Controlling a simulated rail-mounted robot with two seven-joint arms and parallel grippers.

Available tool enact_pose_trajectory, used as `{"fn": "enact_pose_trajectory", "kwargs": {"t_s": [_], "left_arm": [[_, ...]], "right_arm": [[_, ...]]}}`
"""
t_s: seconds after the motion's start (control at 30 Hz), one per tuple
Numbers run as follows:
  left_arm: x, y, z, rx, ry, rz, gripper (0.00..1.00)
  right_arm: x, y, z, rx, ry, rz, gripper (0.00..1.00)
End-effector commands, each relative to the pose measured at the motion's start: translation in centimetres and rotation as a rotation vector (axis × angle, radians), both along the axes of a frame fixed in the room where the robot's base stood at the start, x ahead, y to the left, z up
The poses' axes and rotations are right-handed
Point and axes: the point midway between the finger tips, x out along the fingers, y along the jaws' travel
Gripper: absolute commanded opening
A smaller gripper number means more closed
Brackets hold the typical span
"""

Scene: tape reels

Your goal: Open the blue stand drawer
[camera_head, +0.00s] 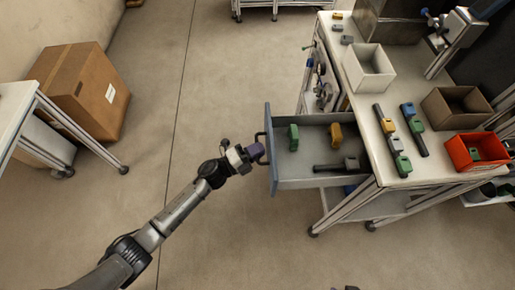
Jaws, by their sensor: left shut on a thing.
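The blue stand drawer (270,149) sticks out from the left side of the workbench, its blue-grey front facing left. It stands open, with its inside showing from above. A green item (293,137), a yellow item (336,135) and a dark item with a grey end (337,166) lie in it. The dark handle (261,148) is on the drawer front. My left gripper (256,151) is shut on the handle, reaching in from the lower left. The fingertips are small and partly hidden. A dark sliver shows at the bottom edge; I cannot tell what it is.
The workbench top (356,89) holds a white bin (369,82), a brown bin (452,110), a red bin (464,153) and several coloured items. A cardboard box (85,88) and another table (14,104) stand at left. The floor (225,75) around my left arm is clear.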

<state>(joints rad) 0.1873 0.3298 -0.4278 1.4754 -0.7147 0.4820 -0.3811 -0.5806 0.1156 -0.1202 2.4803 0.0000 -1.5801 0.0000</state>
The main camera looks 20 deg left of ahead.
Motion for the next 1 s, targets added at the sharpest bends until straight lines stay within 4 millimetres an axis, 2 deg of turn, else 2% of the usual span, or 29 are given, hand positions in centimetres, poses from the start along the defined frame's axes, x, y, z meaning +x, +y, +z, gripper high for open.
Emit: {"fn": "enact_pose_trajectory", "kwargs": {"t_s": [0.2, 0.23, 0.33, 0.67, 0.77, 1.0], "left_arm": [[0.0, 0.0, 0.0, 0.000, 0.000, -0.001, 0.00], [0.0, 0.0, 0.0, 0.000, 0.000, -0.001, 0.14], [0.0, 0.0, 0.0, 0.000, 0.000, -0.001, 0.23], [-0.4, 0.4, -0.1, 0.000, 0.002, 0.001, 0.23], [-1.1, 1.3, -0.3, 0.001, 0.002, 0.002, 0.23], [-4.4, 4.5, -1.1, 0.001, 0.003, 0.001, 0.23]], "right_arm": [[0.0, -0.2, 0.0, -0.005, 0.000, 0.004, 0.43], [0.0, -0.2, 0.0, -0.007, 0.000, 0.004, 0.43], [0.0, -0.2, 0.0, -0.008, 0.001, 0.006, 0.43], [0.0, -0.2, 0.0, -0.008, 0.001, 0.006, 0.43], [0.0, -0.2, 0.2, -0.007, 0.000, 0.004, 0.43], [0.0, -0.1, 0.5, -0.003, 0.001, 0.001, 0.43]]}}
